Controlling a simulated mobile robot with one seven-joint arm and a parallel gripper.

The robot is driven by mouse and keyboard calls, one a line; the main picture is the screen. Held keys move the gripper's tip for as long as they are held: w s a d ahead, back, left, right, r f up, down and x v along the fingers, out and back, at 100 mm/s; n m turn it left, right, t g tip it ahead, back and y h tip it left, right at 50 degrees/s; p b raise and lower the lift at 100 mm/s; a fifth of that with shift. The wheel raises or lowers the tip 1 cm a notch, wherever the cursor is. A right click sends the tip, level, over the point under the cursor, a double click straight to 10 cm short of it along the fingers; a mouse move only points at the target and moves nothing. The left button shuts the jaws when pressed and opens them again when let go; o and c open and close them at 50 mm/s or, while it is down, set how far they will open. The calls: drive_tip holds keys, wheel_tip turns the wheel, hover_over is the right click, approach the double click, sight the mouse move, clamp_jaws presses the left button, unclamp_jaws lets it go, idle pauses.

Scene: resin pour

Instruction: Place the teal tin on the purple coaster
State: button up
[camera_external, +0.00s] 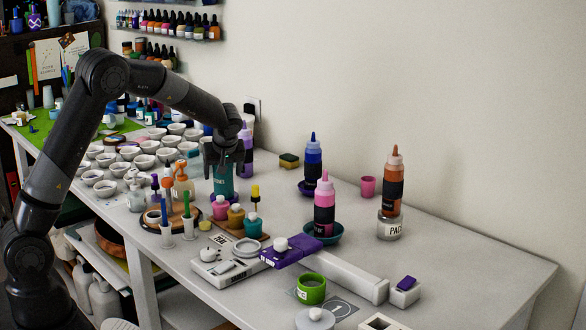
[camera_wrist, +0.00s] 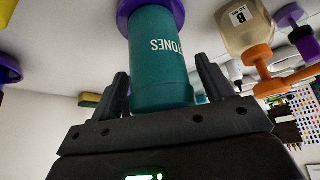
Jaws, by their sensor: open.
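The teal tin (camera_external: 222,182) stands upright among bottles near the middle of the table. In the wrist view the tin (camera_wrist: 160,60) appears upside down with white lettering. A purple round rim, which looks like the purple coaster (camera_wrist: 125,14), shows at the tin's base, and the tin appears to rest on it. My gripper (camera_external: 222,160) is above the tin, pointing down. Its fingers are open, one on each side of the tin's upper part in the wrist view (camera_wrist: 163,78); contact cannot be told.
An amber pump bottle (camera_external: 183,183) and small capped bottles (camera_external: 235,215) stand close in front of the tin. A purple bottle (camera_external: 246,150) is just behind it. Several white bowls (camera_external: 145,158) fill the left.

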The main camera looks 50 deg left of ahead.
drive_tip(key=v, duration=1.1)
drive_tip(key=s+r+m+h, duration=0.25)
drive_tip(key=s+r, duration=0.25)
drive_tip(key=s, duration=0.4)
drive_tip(key=s+d+m+t+h, duration=0.1)
drive_tip(key=s+m, duration=0.4)
drive_tip(key=s, duration=0.8)
drive_tip(key=s+d+m+t+h, duration=0.2)
drive_tip(key=s+m, duration=0.3)
drive_tip(key=s, duration=0.9)
drive_tip(key=shift+s+d+f, duration=0.3)
drive_tip(key=shift+d+f, duration=0.1)
drive_tip(key=shift+d, duration=0.35)
